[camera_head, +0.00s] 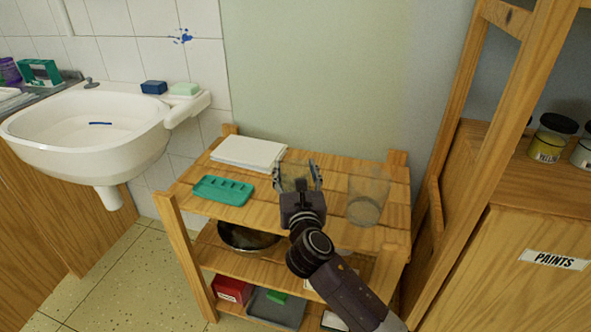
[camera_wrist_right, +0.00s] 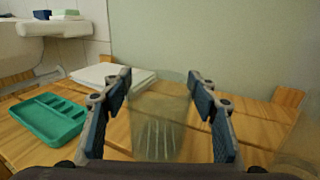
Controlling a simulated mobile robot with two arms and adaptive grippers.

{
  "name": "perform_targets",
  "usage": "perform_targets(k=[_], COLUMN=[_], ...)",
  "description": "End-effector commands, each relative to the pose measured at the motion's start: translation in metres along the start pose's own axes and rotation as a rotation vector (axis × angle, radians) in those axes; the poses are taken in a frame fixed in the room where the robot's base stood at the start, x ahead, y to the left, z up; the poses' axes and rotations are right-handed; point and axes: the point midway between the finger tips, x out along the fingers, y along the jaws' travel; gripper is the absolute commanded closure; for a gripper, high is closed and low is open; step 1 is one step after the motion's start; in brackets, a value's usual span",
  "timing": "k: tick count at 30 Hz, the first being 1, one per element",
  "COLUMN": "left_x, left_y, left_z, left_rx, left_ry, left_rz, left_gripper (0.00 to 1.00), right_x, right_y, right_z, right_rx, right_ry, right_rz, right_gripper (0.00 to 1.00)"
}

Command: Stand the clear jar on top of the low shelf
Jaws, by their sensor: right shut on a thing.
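My right gripper (camera_head: 298,176) is over the top board of the low wooden shelf (camera_head: 268,213). It is shut on a clear jar (camera_wrist_right: 158,122), which shows between the two blue pads in the right wrist view. The jar looks upright. Its base is hard to make out, so I cannot tell whether it touches the board. A second clear glass vessel (camera_head: 368,196) stands on the shelf top to the right of the gripper. My left gripper is in neither view.
A teal tray (camera_head: 222,190) and a white paper stack (camera_head: 248,152) lie on the shelf top, left of the gripper. A bowl (camera_head: 247,238) and a red box (camera_head: 232,289) are on lower boards. A paints cabinet (camera_head: 535,225) stands right, a sink (camera_head: 88,150) left.

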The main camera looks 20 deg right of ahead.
Motion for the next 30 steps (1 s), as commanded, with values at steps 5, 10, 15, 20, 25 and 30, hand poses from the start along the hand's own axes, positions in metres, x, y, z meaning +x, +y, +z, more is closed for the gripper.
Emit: perform_targets(k=[5,10,15,20,25,30], left_x=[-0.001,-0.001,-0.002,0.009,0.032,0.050], left_y=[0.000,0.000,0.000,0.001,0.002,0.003], left_z=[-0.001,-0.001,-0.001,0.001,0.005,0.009], left_rx=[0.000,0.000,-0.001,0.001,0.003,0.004], left_ry=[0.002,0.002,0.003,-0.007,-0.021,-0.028], left_rz=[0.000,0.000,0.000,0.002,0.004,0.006], left_gripper=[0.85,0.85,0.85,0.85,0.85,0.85], right_x=[0.000,0.000,0.000,-0.016,-0.052,-0.088], right_y=[0.000,0.000,0.000,0.000,0.000,0.000], right_z=[-0.002,-0.002,0.000,0.001,0.001,0.001], right_rx=[-0.001,-0.001,0.000,-0.001,-0.001,0.000], right_ry=[0.001,0.001,0.000,0.003,0.004,0.003], right_rz=[0.000,0.000,0.000,0.001,0.002,0.002], right_gripper=[0.32,0.29,0.29,0.29,0.29,0.29])
